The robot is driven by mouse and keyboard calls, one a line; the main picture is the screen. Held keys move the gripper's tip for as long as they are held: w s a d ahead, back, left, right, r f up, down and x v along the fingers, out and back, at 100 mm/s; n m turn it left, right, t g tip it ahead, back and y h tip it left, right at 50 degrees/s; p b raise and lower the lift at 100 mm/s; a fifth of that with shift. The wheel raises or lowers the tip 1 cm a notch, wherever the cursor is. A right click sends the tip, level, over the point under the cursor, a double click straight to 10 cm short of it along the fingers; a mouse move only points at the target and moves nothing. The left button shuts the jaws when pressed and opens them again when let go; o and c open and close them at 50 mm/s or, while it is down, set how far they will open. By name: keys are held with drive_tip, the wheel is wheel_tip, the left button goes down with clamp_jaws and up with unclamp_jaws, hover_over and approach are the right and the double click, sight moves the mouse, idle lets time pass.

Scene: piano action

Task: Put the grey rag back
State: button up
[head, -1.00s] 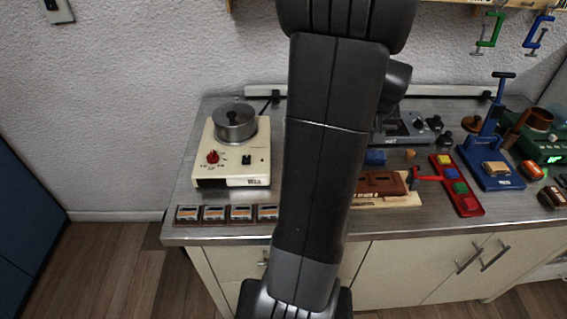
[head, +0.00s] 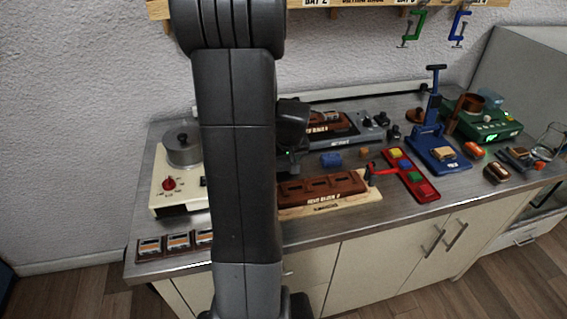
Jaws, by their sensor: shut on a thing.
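I do not see the grey rag in the head view. My own arm stands upright across the left middle of the picture and covers part of the bench. A dark wrist part of mine shows just right of the arm, over the bench near the grey machine. The jaws of my gripper are hidden behind the arm, so neither they nor anything in them shows.
The metal bench (head: 372,208) carries a cream hotplate (head: 168,193) with a pot (head: 183,147), a brown slotted block (head: 325,188), a red tray (head: 425,189), a blue press (head: 437,150) and a green machine (head: 490,122). Clamps (head: 414,28) hang above. Bare bench shows at the front.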

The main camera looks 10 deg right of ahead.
drive_tip(key=shift+f, duration=0.7)
drive_tip(key=shift+f, duration=0.2)
drive_tip(key=o, duration=1)
drive_tip(key=shift+c, duration=0.2)
drive_tip(key=shift+r, duration=0.1)
drive_tip(key=shift+r, duration=0.35)
drive_tip(key=v, duration=1.1)
drive_tip(key=shift+s+r, duration=0.15)
drive_tip(key=shift+r, duration=0.1)
